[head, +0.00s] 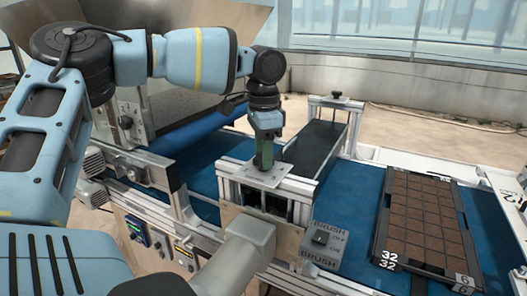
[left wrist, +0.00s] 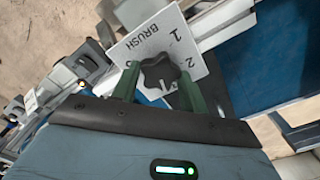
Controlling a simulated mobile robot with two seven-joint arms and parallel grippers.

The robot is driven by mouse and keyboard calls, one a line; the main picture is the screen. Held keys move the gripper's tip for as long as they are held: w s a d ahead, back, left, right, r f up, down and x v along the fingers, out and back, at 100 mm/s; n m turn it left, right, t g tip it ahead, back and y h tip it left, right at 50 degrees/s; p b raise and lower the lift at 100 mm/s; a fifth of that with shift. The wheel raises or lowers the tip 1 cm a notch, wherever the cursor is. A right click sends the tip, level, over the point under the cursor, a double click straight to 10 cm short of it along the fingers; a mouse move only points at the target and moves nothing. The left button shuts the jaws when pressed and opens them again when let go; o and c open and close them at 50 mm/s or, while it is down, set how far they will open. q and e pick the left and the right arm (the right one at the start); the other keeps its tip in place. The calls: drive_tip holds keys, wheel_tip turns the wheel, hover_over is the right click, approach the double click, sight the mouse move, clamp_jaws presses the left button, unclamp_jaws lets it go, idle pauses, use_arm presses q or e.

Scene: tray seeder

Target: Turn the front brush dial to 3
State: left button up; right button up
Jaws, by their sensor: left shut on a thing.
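The front brush dial is a dark lobed knob (left wrist: 158,72) on a white plate (left wrist: 140,48) marked BRUSH, with 1 and 2 readable in the left wrist view. A pale mark shows at the knob's lower edge; I cannot tell whether it is a pointer or print. The plate also shows in the head view (head: 246,174), on top of a metal frame, with the knob hidden there. My left gripper (head: 264,158) points down onto the plate; its green fingers (left wrist: 158,88) are shut on the knob from both sides. My right gripper is not in view.
A dark tray (head: 379,232) of brown cells lies on the blue belt (head: 362,205) at right. A second metal frame with a knob (head: 337,95) stands behind.

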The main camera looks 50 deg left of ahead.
use_arm(q)
drive_tip(key=shift+r+n, duration=0.1)
drive_tip(key=shift+n, duration=1.5)
drive_tip(key=o, duration=1)
drive_tip(key=shift+r, duration=0.2)
wheel_tip(320, 180, up, 6)
drive_tip(key=shift+r, duration=0.7)
